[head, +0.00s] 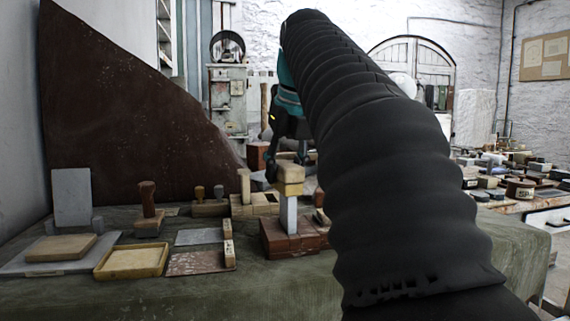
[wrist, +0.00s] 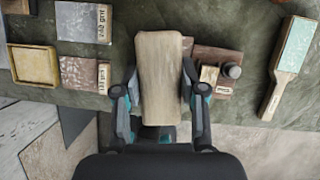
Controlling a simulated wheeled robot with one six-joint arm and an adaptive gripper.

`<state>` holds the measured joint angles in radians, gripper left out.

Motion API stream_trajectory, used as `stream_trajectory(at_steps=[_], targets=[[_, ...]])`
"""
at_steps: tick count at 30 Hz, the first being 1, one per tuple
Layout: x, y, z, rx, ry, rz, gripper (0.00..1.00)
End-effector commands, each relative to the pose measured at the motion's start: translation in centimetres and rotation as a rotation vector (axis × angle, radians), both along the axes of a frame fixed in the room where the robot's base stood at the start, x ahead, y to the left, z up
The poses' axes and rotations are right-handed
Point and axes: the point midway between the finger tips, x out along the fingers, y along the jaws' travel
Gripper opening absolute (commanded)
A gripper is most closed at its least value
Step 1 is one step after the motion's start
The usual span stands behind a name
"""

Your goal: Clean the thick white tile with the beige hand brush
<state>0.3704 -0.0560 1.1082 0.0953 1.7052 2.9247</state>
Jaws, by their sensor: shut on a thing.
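My gripper (head: 288,150) is over the table and shut on the beige hand brush (head: 290,173). In the wrist view, my gripper (wrist: 160,84) has a finger on each side of the brush's long wooden back (wrist: 158,50). In the head view, a narrow pale upright piece (head: 288,214) stands directly below the brush on a red-brown block; it may be the thick white tile seen edge-on. Whether the brush touches it cannot be told. The wrist view has the brush hiding what lies beneath. My arm hides the right part of the table.
Left on the green-covered table (head: 190,298) are a yellow-rimmed tray (head: 103,271), a pale upright slab (head: 72,197) and grit-marked blocks. The red-brown block (head: 272,238) is below the gripper. A green-faced paddle (wrist: 296,45) lies right in the wrist view, with clear cloth beside it.

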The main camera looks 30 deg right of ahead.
Motion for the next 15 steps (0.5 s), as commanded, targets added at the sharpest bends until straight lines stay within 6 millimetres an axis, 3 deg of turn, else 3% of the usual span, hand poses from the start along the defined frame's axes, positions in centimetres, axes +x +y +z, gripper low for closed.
stream_trajectory(at_steps=[8,15], targets=[[0.1,0.0,-0.1,0.000,-0.001,0.000,0.13],[-1.0,0.1,0.0,-0.001,-0.001,-0.001,0.13]])
